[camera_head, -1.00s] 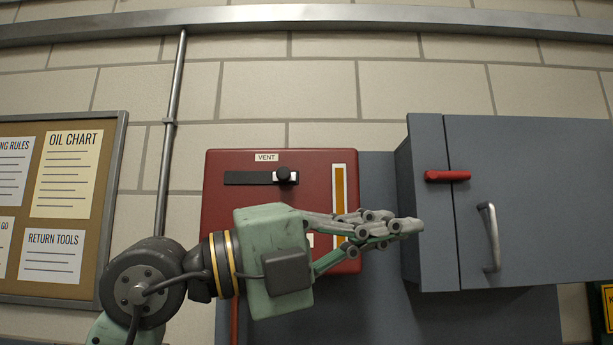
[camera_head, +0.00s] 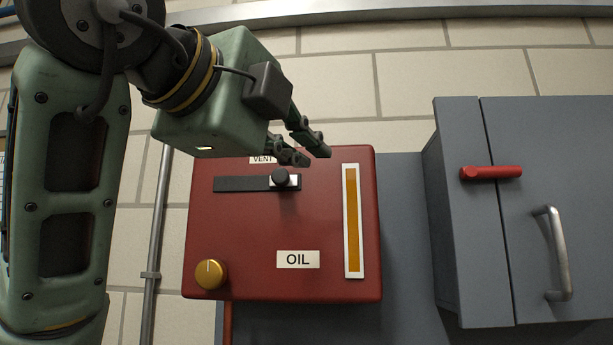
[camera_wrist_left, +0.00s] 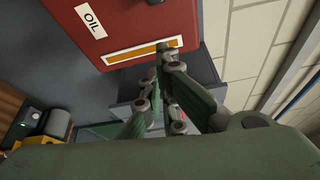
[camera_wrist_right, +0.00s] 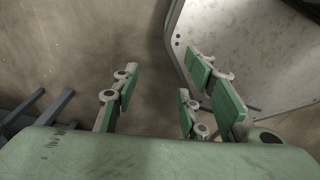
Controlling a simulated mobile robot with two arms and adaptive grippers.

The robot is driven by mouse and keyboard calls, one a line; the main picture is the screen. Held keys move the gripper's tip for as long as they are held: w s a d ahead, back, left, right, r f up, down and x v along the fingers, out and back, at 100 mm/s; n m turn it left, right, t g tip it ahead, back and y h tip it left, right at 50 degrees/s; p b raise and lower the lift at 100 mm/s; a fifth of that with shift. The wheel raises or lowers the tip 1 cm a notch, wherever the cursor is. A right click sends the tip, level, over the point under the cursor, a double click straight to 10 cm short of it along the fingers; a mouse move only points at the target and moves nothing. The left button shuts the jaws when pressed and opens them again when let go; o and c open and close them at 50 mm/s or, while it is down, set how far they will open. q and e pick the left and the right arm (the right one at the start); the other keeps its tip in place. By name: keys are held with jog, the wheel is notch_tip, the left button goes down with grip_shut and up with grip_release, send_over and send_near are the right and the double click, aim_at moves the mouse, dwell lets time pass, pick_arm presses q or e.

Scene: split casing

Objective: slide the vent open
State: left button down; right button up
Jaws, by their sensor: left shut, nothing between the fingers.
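The vent slider is a dark knob (camera_head: 280,176) on a white block at the right part of a black horizontal slot (camera_head: 240,184). It sits under a VENT label (camera_head: 262,160) on the red box (camera_head: 230,235). My left gripper (camera_head: 310,158) is shut and empty, just above and right of the knob, partly covering the label. In the left wrist view its fingers (camera_wrist_left: 165,60) are together, and the dark knob shows only at the top edge. My right gripper (camera_wrist_right: 160,95) shows only in its own wrist view, with its fingers spread apart and nothing between them.
The red box also carries a gold dial (camera_head: 210,273), an OIL label (camera_head: 298,259) and an amber gauge (camera_head: 353,220). A grey cabinet (camera_head: 530,240) with a red latch (camera_head: 490,173) and metal handle stands to the right. A vertical pipe (camera_head: 152,250) runs left of the box.

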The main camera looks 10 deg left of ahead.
aim_at(282, 179)
pick_arm(q)
jog(key=r+p+x, duration=0.1)
jog(key=p+x, duration=0.4)
jog(key=x, duration=0.6)
jog(key=a, duration=1.1)
jog(key=shift+s+a+f, duration=0.15)
jog(key=shift+s+f, duration=0.1)
jog(key=shift+s, duration=0.1)
pick_arm(e)
jog(key=r, duration=0.3)
jog(key=a+r, duration=0.1)
jog(key=shift+s+r, duration=0.2)
jog(key=shift+s, duration=0.05)
pick_arm(q)
jog(key=shift+a, duration=0.1)
pick_arm(e)
jog(key=shift+d, duration=0.1)
